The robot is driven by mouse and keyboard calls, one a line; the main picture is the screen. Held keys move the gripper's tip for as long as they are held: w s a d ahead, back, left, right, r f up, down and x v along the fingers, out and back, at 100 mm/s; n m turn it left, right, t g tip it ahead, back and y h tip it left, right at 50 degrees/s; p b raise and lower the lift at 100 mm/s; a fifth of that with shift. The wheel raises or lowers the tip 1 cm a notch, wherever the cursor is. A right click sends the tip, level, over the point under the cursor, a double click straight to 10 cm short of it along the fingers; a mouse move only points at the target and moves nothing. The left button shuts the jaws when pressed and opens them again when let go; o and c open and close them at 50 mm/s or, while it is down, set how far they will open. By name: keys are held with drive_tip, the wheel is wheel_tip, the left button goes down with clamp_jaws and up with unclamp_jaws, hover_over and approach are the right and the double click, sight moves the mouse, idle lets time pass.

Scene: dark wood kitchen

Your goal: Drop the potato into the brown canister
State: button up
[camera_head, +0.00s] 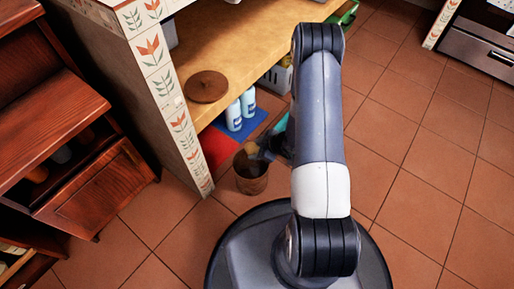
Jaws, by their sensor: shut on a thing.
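The brown canister (251,185) stands upright on the tiled floor, just left of my arm, its dark opening facing up. The potato (251,148), small, round and tan, shows at the canister's far rim in this view. My gripper (255,153) is shut on the potato, over or close to the canister's opening. I cannot tell the exact height between potato and rim. My arm hides part of the area to the right.
A round brown lid (206,86) lies on the wooden shelf (240,45). White-blue bottles (241,108) stand beneath it, behind the canister. Floor at right is clear.

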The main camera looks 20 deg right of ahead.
wheel_tip(320, 180, down, 2)
drive_tip(key=shift+f+b, duration=0.1)
drive_tip(key=shift+b, duration=0.5)
drive_tip(key=o, duration=1.1)
drive_tip(key=shift+o, duration=0.2)
drive_tip(key=p+v, duration=0.5)
drive_tip(key=v, duration=0.6)
drive_tip(key=shift+a, duration=0.1)
